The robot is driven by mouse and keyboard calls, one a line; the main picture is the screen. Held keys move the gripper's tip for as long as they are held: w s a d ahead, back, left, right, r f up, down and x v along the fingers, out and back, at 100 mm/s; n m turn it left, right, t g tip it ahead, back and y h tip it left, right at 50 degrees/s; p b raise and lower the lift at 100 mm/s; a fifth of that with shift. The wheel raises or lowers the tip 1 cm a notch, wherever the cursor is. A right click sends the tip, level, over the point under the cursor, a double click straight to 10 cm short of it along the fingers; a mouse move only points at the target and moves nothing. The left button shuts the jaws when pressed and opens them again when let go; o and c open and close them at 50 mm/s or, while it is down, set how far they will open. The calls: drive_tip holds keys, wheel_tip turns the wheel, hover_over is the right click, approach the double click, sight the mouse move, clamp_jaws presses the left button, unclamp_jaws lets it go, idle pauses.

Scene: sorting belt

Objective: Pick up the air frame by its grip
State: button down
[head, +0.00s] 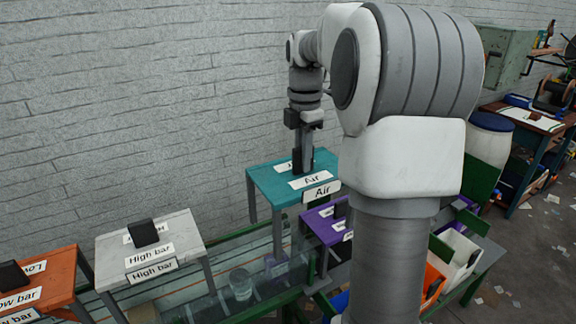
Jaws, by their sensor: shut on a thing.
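The air frame (263,174) is a teal table-like frame with white "Air" labels, standing over the belt in the middle of the head view. My gripper (303,167) points straight down at the top of this frame, between its labels. It is shut on the frame's dark grip, which is mostly hidden by the fingers. Whether the frame's legs bear on the belt side or hang free cannot be told.
A white "High bar" frame (184,232) and an orange "Low bar" frame (60,265) stand to the left, each with a black grip block. A purple frame (322,228) stands close at the right. A glass jar (240,285) is on the belt. A brick wall is behind.

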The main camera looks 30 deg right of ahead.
drive_tip(key=shift+s+d+r, duration=0.1)
drive_tip(key=shift+s+d, duration=0.1)
drive_tip(key=shift+s, duration=0.2)
drive_tip(key=s+b, duration=0.4)
drive_tip(key=s, duration=1.2)
drive_tip(key=shift+s+b, duration=0.2)
drive_tip(key=shift+b, duration=0.15)
drive_tip(key=shift+r, duration=0.1)
